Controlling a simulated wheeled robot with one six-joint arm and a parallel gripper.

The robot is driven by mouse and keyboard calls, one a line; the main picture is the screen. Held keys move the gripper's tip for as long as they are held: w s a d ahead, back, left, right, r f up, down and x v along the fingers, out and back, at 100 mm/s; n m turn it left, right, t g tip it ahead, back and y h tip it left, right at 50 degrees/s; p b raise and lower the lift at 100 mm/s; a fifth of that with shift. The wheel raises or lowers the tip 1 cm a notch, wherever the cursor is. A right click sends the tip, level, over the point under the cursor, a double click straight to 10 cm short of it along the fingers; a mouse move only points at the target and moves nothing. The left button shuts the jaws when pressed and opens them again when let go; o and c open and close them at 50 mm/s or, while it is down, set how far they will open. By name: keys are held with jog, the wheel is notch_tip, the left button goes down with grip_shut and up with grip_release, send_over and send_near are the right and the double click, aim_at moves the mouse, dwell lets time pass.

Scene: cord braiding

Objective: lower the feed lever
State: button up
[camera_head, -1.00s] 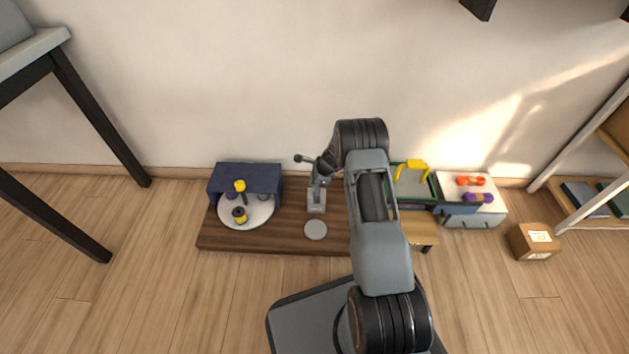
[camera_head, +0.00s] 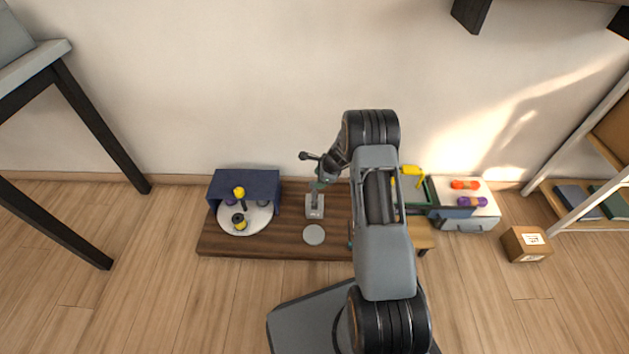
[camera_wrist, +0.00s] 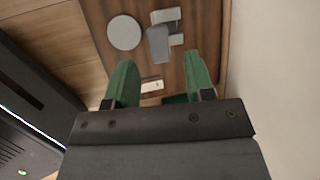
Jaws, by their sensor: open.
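A grey fixture (camera_head: 314,207) stands on the brown wooden board, with a narrow upright part that looks like the lever; I cannot be sure which part is the feed lever. From above it shows as a grey block (camera_wrist: 159,45) with smaller grey pieces beside it. My gripper (camera_wrist: 160,62) has two green fingers spread apart with nothing between them. In the head view my gripper (camera_head: 319,184) is small, close above the fixture, and partly merges with it. I cannot tell whether it touches the fixture.
A grey disc (camera_head: 314,235) lies in front of the fixture. A blue housing (camera_head: 245,182) with a white turntable (camera_head: 262,222) and a yellow-knobbed stick (camera_head: 240,193) stands left. A white box (camera_head: 482,217) with orange and purple spools is right. The wall is close behind.

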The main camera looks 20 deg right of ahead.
jog(key=p+v, duration=0.2)
jog(key=v, duration=0.4)
jog(key=shift+r, duration=0.3)
jog(key=shift+s+d, duration=0.1)
jog(key=shift+s, duration=0.05)
